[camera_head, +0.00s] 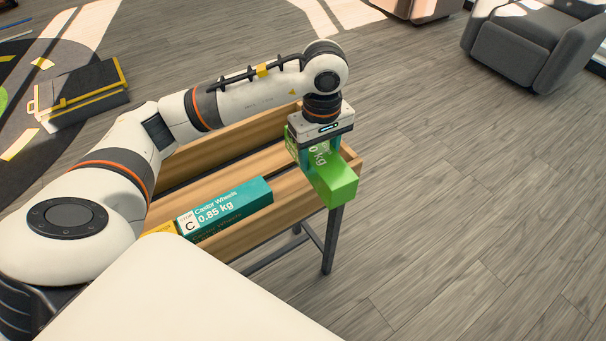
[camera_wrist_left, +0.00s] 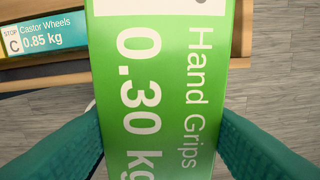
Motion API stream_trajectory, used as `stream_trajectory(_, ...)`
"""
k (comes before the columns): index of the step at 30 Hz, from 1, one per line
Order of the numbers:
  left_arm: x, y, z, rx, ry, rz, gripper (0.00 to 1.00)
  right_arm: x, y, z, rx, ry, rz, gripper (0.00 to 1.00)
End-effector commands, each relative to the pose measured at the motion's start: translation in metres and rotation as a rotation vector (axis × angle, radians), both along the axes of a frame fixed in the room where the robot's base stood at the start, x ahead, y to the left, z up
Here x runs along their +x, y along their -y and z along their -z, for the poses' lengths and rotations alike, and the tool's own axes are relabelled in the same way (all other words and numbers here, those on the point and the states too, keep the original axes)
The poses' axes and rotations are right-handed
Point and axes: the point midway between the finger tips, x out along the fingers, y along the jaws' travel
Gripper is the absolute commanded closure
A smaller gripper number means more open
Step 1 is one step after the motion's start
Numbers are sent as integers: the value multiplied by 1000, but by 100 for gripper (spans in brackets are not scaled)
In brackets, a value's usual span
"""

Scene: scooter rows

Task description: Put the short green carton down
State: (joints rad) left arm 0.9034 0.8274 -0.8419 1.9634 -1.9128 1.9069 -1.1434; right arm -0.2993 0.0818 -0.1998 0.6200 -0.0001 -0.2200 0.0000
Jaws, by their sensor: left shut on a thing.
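The short green carton (camera_head: 338,184), printed "Hand Grips 0.30 kg", is held in my left gripper (camera_head: 320,150). My right gripper is not in view.
A teal Castor Wheels carton (camera_head: 232,205) marked 0.85 kg lies on the wooden bench (camera_head: 255,165), left of the green one. Part of a yellow carton (camera_head: 160,229) shows beside it. A dark case (camera_head: 82,92) and grey armchair (camera_head: 530,45) stand farther off.

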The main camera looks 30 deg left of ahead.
Motion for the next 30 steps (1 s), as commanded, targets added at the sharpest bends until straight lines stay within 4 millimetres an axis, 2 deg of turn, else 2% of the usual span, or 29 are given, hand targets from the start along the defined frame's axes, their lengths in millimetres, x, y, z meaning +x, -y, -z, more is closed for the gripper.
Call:
stream_trajectory(1, 13, -10, 4, -3, 2, -186, 77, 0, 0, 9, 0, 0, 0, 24)
stream_trajectory(6, 43, -42, -5, -2, -1, -808, 77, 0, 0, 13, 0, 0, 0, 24)
stream_trajectory(9, 56, -60, -8, -2, 0, -1125, 77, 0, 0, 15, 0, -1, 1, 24)
stream_trajectory(13, 66, -77, -10, 0, -1, -1432, 77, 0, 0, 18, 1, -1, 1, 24)
stream_trajectory(16, 70, -84, -11, 1, -1, -1577, 77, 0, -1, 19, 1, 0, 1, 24)
stream_trajectory(20, 72, -88, -5, 2, -2, -1660, 77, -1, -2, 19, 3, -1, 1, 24)
stream_trajectory(23, 71, -88, 14, 5, -5, -1671, 77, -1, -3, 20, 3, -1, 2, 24)
stream_trajectory(30, 70, -88, 78, 6, -7, -1668, 77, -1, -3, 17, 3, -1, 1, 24)
